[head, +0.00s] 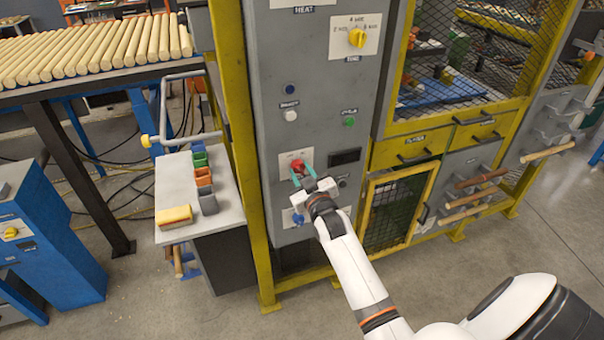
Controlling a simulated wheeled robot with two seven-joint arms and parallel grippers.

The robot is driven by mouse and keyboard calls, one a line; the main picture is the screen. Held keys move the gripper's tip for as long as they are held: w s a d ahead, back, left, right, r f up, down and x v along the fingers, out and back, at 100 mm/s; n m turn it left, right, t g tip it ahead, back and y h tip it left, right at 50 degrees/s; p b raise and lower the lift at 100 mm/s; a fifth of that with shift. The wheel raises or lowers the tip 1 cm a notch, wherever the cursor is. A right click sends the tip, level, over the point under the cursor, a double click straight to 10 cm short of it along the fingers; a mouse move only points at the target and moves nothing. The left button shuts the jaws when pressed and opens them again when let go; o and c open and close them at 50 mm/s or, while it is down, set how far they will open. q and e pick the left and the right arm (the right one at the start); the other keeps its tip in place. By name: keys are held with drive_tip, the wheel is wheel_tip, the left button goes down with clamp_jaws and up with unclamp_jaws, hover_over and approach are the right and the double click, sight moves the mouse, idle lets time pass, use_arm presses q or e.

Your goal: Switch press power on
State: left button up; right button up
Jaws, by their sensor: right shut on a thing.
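A grey control panel (318,105) stands in a yellow frame in the middle of the head view. A red knob (297,165) sits on a white plate low on the panel. My right gripper (302,176) reaches up to it, and its greenish fingers are shut on the red knob, one on each side. The gripper hides part of the plate and the panel just below. My left gripper is not in view.
The panel also carries a yellow timer knob (357,38), a green button (349,122), a white button (290,115) and a blue knob (297,218). A cart (200,190) with small coloured bins and a yellow block stands left. Wooden handles (549,152) stick out at right.

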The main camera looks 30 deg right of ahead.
drive_tip(key=shift+m, duration=0.4)
drive_tip(key=shift+r+m+p, duration=0.1)
drive_tip(key=shift+m+p, duration=0.7)
drive_tip(key=shift+m, duration=0.2)
drive_tip(key=m+p, duration=0.1)
drive_tip(key=m, duration=0.1)
drive_tip(key=shift+a+m, duration=0.1)
drive_tip(key=shift+m, duration=0.3)
drive_tip(key=m+p, duration=0.1)
drive_tip(key=m, duration=0.2)
drive_tip(key=shift+m+p, duration=0.3)
drive_tip(key=shift+m, duration=1.4)
drive_tip(key=shift+a, duration=0.1)
drive_tip(key=o, duration=1)
